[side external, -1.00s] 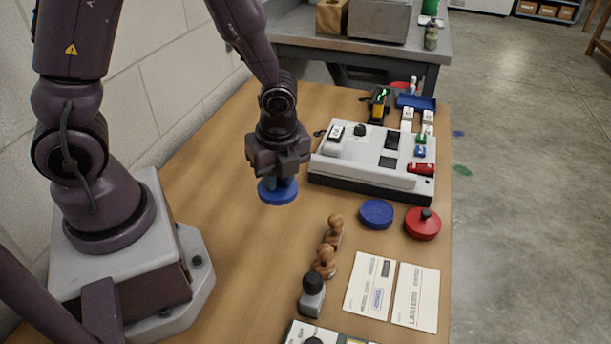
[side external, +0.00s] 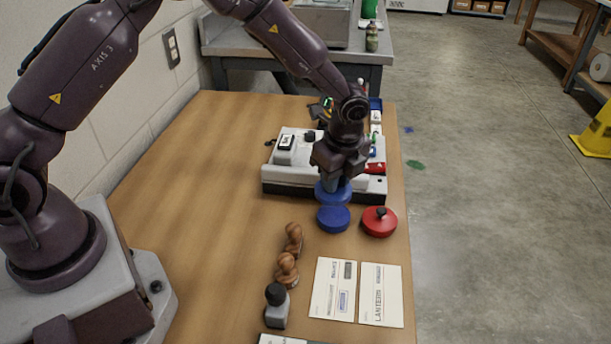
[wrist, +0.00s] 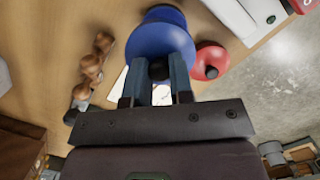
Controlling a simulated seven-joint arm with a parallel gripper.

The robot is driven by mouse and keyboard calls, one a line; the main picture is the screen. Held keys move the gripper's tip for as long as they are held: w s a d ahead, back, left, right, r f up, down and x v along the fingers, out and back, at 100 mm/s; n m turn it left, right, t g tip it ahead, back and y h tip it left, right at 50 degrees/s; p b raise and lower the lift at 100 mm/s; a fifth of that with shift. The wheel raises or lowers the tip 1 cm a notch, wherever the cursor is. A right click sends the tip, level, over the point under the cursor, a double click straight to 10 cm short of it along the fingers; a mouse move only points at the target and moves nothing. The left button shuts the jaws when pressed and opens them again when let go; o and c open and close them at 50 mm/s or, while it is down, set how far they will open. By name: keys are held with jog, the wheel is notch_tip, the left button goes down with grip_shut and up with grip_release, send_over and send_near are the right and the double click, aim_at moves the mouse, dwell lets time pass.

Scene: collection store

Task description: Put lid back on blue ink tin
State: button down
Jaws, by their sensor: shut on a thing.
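My gripper (side external: 336,178) is shut on the blue lid (side external: 325,195), a flat round disc. In the wrist view, the fingers (wrist: 158,85) pinch the lid's dark knob (wrist: 158,70), and the blue lid (wrist: 158,42) spreads beyond them. The blue ink tin (side external: 333,220) stands on the table, just in front of the held lid in the side view. Part of the tin (wrist: 165,13) shows past the lid's edge in the wrist view. The lid appears raised and offset from the tin; the exact gap is unclear.
A red tin with a black knob (side external: 379,222) stands right of the blue tin. The table's left half is clear.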

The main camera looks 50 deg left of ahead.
aim_at(333, 214)
jog(key=shift+w+d+f, duration=0.1)
jog(key=shift+w+f, duration=0.15)
jog(key=shift+f, duration=3)
jog(key=shift+f, duration=0.2)
jog(key=shift+c, duration=2.3)
grip_release()
jog(key=shift+r, duration=3.55)
